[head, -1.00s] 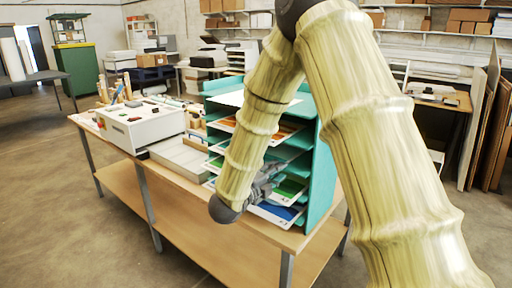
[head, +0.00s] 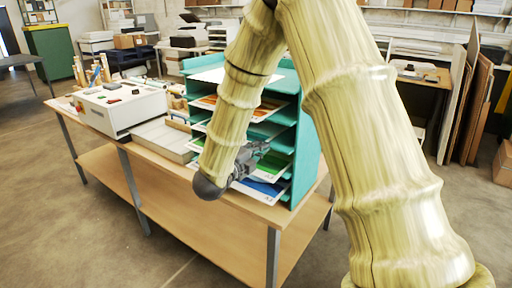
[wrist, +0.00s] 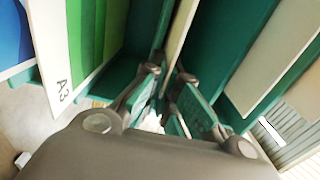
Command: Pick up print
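A teal rack (head: 308,150) stands on the table, with several prints on its shelves. A print with orange (head: 268,109) lies on an upper shelf, one with green (head: 270,167) lower, and one with blue (head: 262,187) at the bottom. My gripper (head: 258,150) is at the rack's open front, by the middle shelves. In the wrist view, its fingers (wrist: 168,80) are close together at the edge of a pale sheet (wrist: 181,25). Whether they press on it is unclear. The green-striped print marked A3 (wrist: 62,85) lies to their left, the blue one (wrist: 10,35) beyond it.
A white laminator (head: 122,105) and a pale tray (head: 165,138) stand left of the rack on the wooden table (head: 245,207). Boards (head: 462,100) lean at the right. The floor in front of the table is clear.

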